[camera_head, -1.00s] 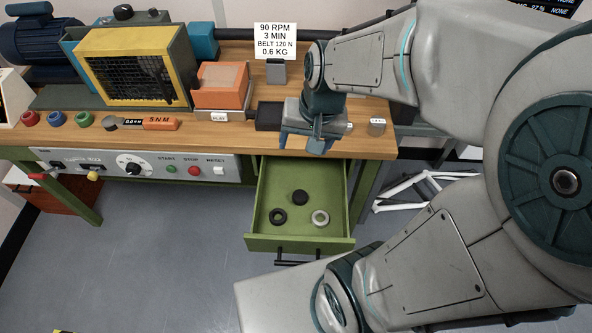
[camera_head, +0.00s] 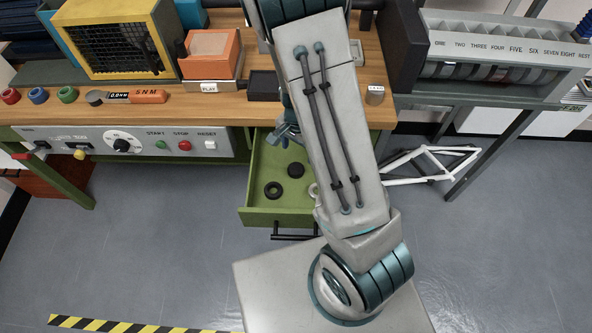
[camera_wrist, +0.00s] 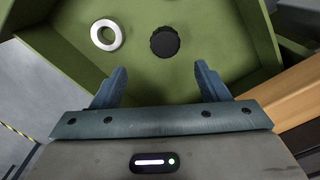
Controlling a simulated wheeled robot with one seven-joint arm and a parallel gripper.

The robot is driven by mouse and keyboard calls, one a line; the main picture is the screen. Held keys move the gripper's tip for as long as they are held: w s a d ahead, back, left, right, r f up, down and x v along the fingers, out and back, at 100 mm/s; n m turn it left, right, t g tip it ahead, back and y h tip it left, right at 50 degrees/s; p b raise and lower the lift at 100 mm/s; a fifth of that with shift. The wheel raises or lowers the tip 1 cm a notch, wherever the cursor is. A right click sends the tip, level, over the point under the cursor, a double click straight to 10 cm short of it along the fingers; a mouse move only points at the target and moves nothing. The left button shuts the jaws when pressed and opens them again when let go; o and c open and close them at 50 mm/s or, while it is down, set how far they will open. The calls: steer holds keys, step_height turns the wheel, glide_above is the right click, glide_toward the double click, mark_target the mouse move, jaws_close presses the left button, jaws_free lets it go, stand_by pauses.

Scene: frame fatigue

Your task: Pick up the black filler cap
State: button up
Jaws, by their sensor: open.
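The black filler cap (camera_wrist: 165,42) is a dark round knob with a notched edge, lying on the floor of the open green drawer (camera_head: 262,215). In the head view it looks like the solid black disc (camera_head: 296,170). My gripper (camera_wrist: 160,82) is open and empty, with its two blue fingers apart. In the wrist view the cap lies ahead of the fingertips, roughly centred between them and not touched. In the head view my gripper (camera_head: 287,135) is over the back of the drawer, partly hidden by my arm.
A black ring (camera_head: 273,190) lies left of the cap in the drawer. A pale metal ring (camera_wrist: 107,35) lies near it, mostly behind my arm in the head view. Drawer walls surround them. The wooden bench top (camera_head: 225,112) overhangs the drawer's back.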

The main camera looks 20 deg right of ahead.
glide_above(296, 168)
steer(key=f, duration=0.4)
steer(key=shift+s+d+f, duration=0.2)
steer(key=shift+s+f, duration=0.05)
steer(key=shift+f, duration=0.05)
steer(key=shift+w+a+f+b, duration=0.1)
steer(key=shift+w+f+b, duration=0.05)
steer(key=shift+f, duration=1.15)
steer(key=shift+w+a+f+b, duration=0.1)
steer(key=shift+w+f+b, duration=0.05)
steer(key=shift+f, duration=1.15)
steer(key=c, duration=1.1)
